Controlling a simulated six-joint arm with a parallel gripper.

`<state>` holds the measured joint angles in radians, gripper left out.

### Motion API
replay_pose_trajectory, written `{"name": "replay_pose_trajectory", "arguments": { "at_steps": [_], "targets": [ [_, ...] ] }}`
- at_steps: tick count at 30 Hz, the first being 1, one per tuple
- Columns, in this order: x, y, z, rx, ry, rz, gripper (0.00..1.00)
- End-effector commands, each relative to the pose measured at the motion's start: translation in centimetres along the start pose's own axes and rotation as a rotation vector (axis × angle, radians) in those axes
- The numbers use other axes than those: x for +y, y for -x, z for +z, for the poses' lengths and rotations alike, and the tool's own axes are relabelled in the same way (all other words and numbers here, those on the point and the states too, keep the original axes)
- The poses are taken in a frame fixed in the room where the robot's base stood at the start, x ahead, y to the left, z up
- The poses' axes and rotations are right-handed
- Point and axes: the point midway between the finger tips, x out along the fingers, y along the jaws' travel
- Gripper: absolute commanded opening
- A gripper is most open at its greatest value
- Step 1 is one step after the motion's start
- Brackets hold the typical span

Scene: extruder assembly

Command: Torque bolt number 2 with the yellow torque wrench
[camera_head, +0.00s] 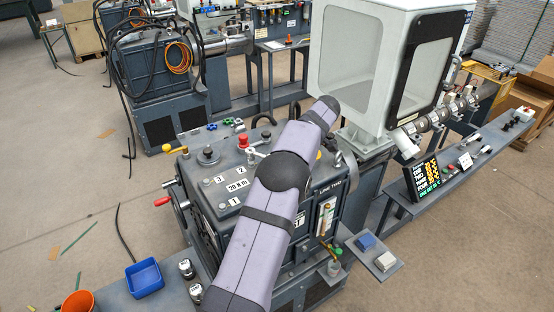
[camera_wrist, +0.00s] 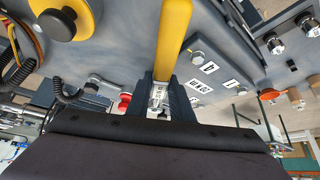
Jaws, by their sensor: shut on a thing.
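The yellow torque wrench (camera_wrist: 173,40) is in my gripper (camera_wrist: 166,100). In the wrist view its yellow handle runs up from the jaws to the top edge, with a silver part between the dark fingers. Numbered labels, among them label 2 (camera_head: 241,169), label 3 (camera_head: 220,179) and label 1 (camera_head: 234,202), lie on top of the grey machine (camera_head: 197,205) in the head view. A hex bolt (camera_wrist: 198,56) shows right of the handle in the wrist view. I cannot tell whether the wrench touches any bolt.
A red button (camera_head: 243,141) and a dark round knob (camera_head: 208,155) stand up from the machine top. A white enclosure (camera_head: 365,60) stands behind right, a lit display (camera_head: 424,178) farther right. A blue bin (camera_head: 144,278) and orange cup (camera_head: 78,302) are lower left.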

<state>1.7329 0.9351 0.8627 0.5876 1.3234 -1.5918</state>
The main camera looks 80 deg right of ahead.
Motion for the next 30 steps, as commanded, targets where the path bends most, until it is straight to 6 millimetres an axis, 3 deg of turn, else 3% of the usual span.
{"name": "replay_pose_trajectory", "arguments": {
  "at_steps": [30],
  "targets": [
    [0.1, -1.5, 0.9, 0.001, 0.001, 0.001, 0.00]
  ]
}}
